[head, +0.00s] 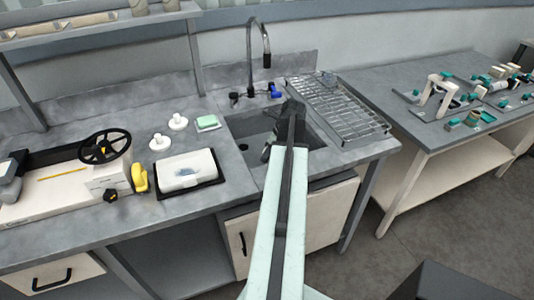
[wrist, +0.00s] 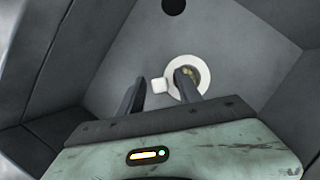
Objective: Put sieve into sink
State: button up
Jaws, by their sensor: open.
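The sieve (wrist: 203,72), a white ring with a small white block at its left and a brownish centre, lies on the sink floor in the wrist view. My gripper (wrist: 160,76) is open above it. Its right finger overlaps the ring in the picture, and the white block shows between the two fingers. I cannot tell whether a finger touches the sieve. The grey sink (head: 318,136) is set in the counter in the head view, partly behind my arm. Its walls also show in the wrist view (wrist: 55,75). The sieve is hidden in the head view.
A black tap (head: 250,60) stands behind the sink. A wire drying rack (head: 340,105) is at its right. A black tray with a white container (head: 187,172), a green sponge (head: 207,123) and two white pieces lie to the left. A dark round drain hole (wrist: 173,5) shows beyond the sieve.

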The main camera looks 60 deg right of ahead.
jog(key=p+v, duration=1.1)
jog(key=v, duration=0.1)
jog(key=shift+r, duration=0.1)
